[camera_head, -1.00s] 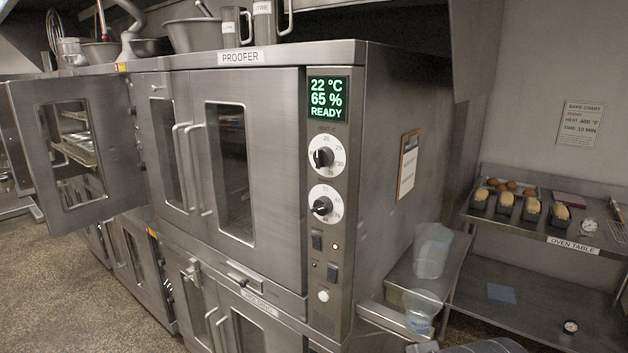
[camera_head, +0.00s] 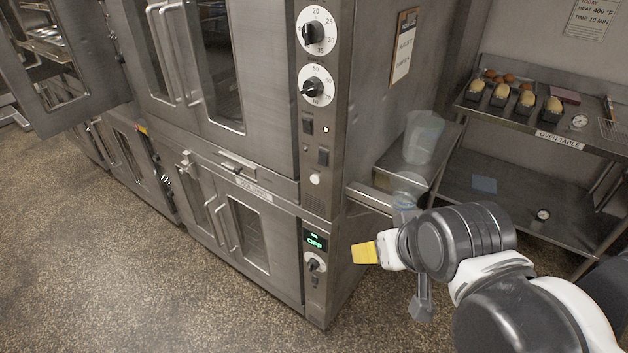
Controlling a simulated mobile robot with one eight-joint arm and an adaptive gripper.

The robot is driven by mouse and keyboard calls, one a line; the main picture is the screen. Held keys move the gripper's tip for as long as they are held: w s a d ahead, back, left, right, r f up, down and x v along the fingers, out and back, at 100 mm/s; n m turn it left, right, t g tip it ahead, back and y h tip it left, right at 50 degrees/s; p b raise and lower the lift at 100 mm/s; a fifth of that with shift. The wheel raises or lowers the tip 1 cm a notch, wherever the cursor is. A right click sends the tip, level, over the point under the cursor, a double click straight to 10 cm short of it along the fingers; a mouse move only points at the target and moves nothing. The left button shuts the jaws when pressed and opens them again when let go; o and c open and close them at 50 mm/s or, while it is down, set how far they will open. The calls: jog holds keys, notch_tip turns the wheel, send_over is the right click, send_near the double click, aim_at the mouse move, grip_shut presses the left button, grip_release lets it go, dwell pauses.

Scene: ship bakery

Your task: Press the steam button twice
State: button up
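A round white button (camera_head: 315,179) sits low on this panel. Its label is too small to read, so I cannot confirm it is the steam button. My gripper (camera_head: 368,253) is at the lower right, in front of the lower unit's side and apart from the white button. One yellow fingertip points left. The arm hides much of the gripper, so its opening is unclear.
A steel side shelf (camera_head: 392,172) with a clear jug (camera_head: 424,137) juts out right of the panel. The oven table (camera_head: 520,121) with loaf tins stands farther right. An open oven door (camera_head: 62,75) is at far left. Floor in front is clear.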

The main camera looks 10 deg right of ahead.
grip_shut()
dwell(1.1)
